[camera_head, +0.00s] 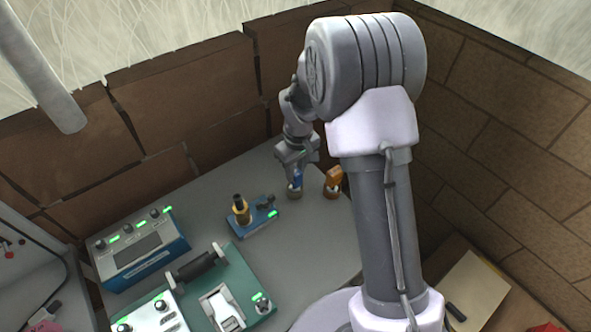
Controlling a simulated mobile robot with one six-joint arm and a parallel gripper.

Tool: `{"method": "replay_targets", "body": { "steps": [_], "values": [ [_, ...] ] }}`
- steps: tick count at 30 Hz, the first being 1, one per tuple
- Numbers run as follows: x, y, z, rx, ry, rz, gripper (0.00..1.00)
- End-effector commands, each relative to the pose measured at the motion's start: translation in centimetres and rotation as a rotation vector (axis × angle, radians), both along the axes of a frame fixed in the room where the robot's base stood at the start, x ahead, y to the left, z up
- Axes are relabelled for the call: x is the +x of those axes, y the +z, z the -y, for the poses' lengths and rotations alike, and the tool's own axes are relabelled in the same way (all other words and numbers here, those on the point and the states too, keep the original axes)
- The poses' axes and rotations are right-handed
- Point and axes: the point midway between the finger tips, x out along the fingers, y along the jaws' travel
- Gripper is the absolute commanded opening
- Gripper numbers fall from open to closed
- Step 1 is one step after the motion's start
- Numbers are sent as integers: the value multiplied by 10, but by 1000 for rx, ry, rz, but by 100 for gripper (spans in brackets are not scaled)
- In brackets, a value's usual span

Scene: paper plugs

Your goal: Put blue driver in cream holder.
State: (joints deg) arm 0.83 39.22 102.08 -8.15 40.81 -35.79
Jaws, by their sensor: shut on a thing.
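My gripper (297,165) is at the back of the grey table, pointing down. It is shut on the blue driver (297,179), which looks upright and partly hidden by the jaws. A small round greyish holder (294,192) is at the driver's lower end. I cannot tell whether the driver is in it, just above it or in front of it. I cannot clearly make out a cream colour on any holder; a tan ringed piece (241,210) with a dark top stands on a small blue base to the left.
An orange driver (334,177) stands in a brown holder close to the right of my gripper. A blue box with knobs (138,248) and a green board with a black handle (245,272) lie to the left. Brick walls close off the back.

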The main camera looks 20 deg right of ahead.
Motion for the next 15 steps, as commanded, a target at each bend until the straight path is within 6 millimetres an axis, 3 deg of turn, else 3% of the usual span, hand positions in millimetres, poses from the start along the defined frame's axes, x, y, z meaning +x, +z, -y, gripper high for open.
{"method": "replay_targets", "body": {
  "steps": [1,4,12,15],
  "values": [
    [0,-2,0,0,0,0,29],
    [0,-1,0,0,0,0,47],
    [0,0,0,0,0,0,47],
    [0,10,0,0,0,2,47]
  ]
}}
